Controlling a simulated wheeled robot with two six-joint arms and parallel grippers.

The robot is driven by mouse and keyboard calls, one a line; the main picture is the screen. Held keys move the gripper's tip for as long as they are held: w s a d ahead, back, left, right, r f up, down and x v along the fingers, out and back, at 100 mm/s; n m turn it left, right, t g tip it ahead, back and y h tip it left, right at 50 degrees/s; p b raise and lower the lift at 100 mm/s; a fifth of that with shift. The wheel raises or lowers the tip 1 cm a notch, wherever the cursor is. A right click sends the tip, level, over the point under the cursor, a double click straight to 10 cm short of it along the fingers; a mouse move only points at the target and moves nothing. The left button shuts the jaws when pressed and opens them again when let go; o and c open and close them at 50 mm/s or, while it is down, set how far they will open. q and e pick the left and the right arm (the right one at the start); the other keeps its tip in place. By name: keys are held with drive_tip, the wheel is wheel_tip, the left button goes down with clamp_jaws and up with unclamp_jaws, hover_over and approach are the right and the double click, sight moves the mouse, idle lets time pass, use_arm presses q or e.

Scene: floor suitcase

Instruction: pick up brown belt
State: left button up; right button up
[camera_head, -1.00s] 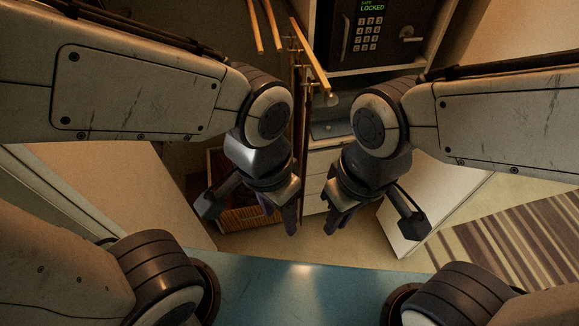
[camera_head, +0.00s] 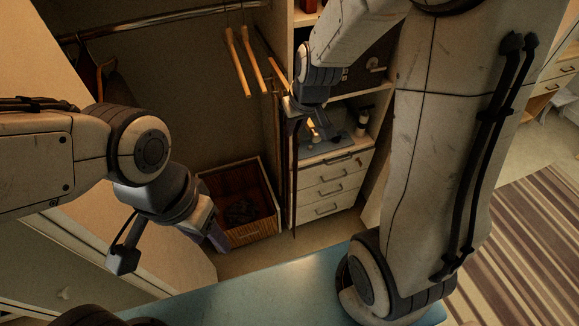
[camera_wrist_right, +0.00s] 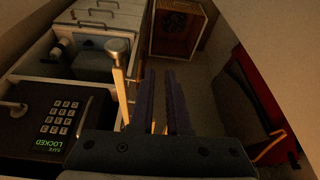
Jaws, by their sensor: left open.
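A thin dark brown strip, which looks like the brown belt (camera_head: 294,190), hangs straight down beside the drawer unit in the head view. My right gripper (camera_head: 297,118) is at the top of this strip, near the wooden rods. In the right wrist view its dark fingers (camera_wrist_right: 166,105) lie close together, and I cannot make out the belt there or whether they hold it. My left gripper (camera_head: 213,236) is open, low at the left in front of the basket, away from the strip.
Wooden rods (camera_head: 239,65) hang above. A wooden rod with a metal knob (camera_wrist_right: 118,48) is beside my right fingers. A black safe (camera_wrist_right: 56,125) and white drawers (camera_head: 331,190) stand right of the strip. A blue surface (camera_head: 260,288) lies in front.

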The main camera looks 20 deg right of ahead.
sight(296, 138)
drive_tip(key=shift+m, duration=0.3)
drive_tip(key=shift+w+d+f+b, duration=0.55)
drive_tip(key=shift+w+f, duration=0.45)
drive_tip(key=shift+f, duration=0.8)
drive_tip(key=shift+w+d+f+b, duration=0.4)
drive_tip(key=shift+w+f+b, duration=0.5)
drive_tip(key=shift+f, duration=0.95)
drive_tip(key=shift+w+d+f+b, duration=0.45)
drive_tip(key=shift+w+f, duration=0.7)
drive_tip(key=shift+f, duration=0.65)
use_arm(q)
wheel_tip(296, 138, down, 3)
drive_tip(key=shift+r, duration=0.1)
use_arm(e)
clamp_jaws()
use_arm(q)
drive_tip(key=shift+r, duration=0.1)
use_arm(e)
drive_tip(key=shift+r, duration=0.2)
